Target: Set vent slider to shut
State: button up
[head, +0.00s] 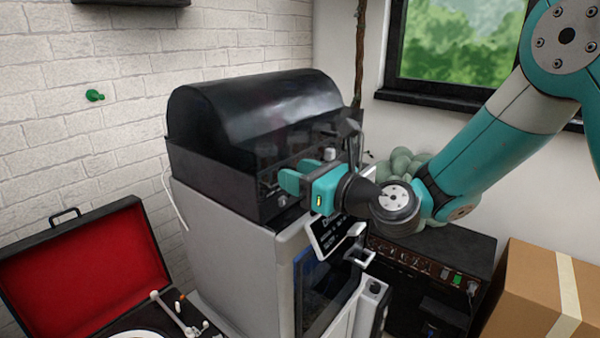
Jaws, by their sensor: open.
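A black unit with a domed, glossy lid (255,105) sits on top of a grey printer-like cabinet (215,250). Its dark front panel (268,190) carries small light fittings, one at the lower left (282,201) and one at the upper right (330,154). I cannot tell which of them, if any, is the vent slider, or how it is set. My gripper (297,174) is open, with its teal fingers pointing left, in front of this panel. It covers part of the panel. I see nothing between the fingers, and contact with the panel cannot be told.
A tilted display (335,238) juts from the cabinet's front just below my gripper. An open red-lined record player (90,262) stands at lower left. A black amplifier-like box (440,250) and a cardboard box (530,295) are at right. A window (475,45) is behind my arm.

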aim_at(273, 177)
grip_shut()
jog(key=s+a+p, duration=0.1)
jog(key=s+a, duration=0.1)
jog(key=shift+s, duration=0.35)
jog(key=shift+f, duration=0.1)
grip_release()
jog(key=shift+s+a, duration=0.1)
jog(key=shift+d, duration=0.2)
